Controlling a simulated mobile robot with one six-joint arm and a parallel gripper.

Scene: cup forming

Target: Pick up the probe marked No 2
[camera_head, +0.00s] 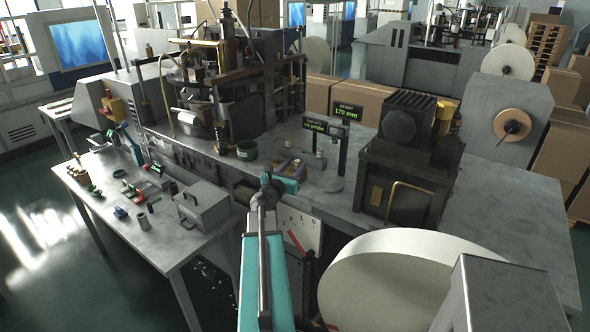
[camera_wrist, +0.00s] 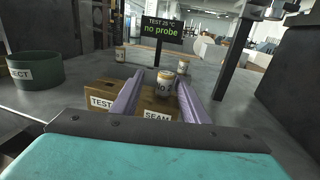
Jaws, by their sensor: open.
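A small pale jar-like cylinder (camera_wrist: 164,86) with a tan top shows in the wrist view. Its partly readable label seems to start with "No"; the number is unclear. It appears upright, between or just beyond my gripper's (camera_wrist: 162,92) two purple fingers, which are apart. I cannot tell whether either finger touches it. Similar small cylinders stand further back, one at left (camera_wrist: 120,54) and one at right (camera_wrist: 183,66); their marks are too small to read. In the head view my gripper (camera_head: 290,168) is over the bench's front edge.
Brown boxes marked TEST (camera_wrist: 103,100) and SEAM (camera_wrist: 150,110) lie below the fingers. A green bin (camera_wrist: 35,72), partly readable "ECT", stands left. A sign (camera_wrist: 158,30) reads "TEST 25 °C no probe". A dark machine (camera_head: 410,160) stands right on the bench.

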